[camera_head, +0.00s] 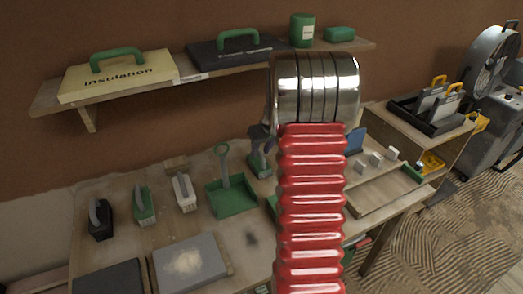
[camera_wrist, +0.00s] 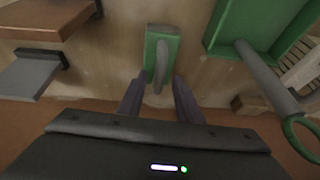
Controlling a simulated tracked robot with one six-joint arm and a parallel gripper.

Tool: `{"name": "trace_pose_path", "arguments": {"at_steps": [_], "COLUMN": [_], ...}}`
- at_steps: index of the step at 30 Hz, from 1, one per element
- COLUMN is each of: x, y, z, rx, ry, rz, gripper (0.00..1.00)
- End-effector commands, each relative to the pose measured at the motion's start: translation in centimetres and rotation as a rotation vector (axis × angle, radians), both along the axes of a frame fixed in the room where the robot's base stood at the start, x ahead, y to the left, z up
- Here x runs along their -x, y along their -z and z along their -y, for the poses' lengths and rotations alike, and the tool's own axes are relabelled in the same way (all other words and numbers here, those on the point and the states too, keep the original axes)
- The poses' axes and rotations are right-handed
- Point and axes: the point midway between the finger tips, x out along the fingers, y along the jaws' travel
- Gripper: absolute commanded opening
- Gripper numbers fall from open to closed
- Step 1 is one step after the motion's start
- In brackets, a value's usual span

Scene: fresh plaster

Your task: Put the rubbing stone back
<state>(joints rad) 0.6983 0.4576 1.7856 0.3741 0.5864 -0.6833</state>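A green-based block with a grey upright handle, possibly the rubbing stone, stands on the bench at the wall side, right of a green pan. It shows in the head view (camera_head: 260,166) and the wrist view (camera_wrist: 163,45). My gripper (camera_wrist: 159,82) is open at its handle, a finger on either side with gaps, and no contact shows. In the head view my gripper (camera_head: 266,135) is partly hidden by my red arm. Similar handled blocks stand left: one black (camera_head: 101,222), one green (camera_head: 143,206), one white (camera_head: 184,193). I cannot tell which is the stone.
The green pan (camera_head: 231,200) stands close to the left; it also shows in the wrist view (camera_wrist: 255,25). A shelf (camera_head: 196,77) with handled boxes hangs above. A grey board (camera_head: 188,262) and a wooden tray (camera_head: 385,190) lie on the bench. My arm hides its middle.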

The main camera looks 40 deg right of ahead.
Motion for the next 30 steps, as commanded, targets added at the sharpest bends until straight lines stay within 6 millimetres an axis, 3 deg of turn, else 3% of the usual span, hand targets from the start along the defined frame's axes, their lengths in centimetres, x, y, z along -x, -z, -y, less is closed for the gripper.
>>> {"name": "trace_pose_path", "arguments": {"at_steps": [8,24,30], "x": [0.7,4.0,4.6], "y": [-2.0,-9.9,-11.1], "z": [-0.1,-0.5,-0.7], "rx": [0.002,0.002,0.000], "ry": [0.000,0.000,0.000], "rz": [0.003,0.002,0.000], "gripper": [0.32,0.32,0.32]}}
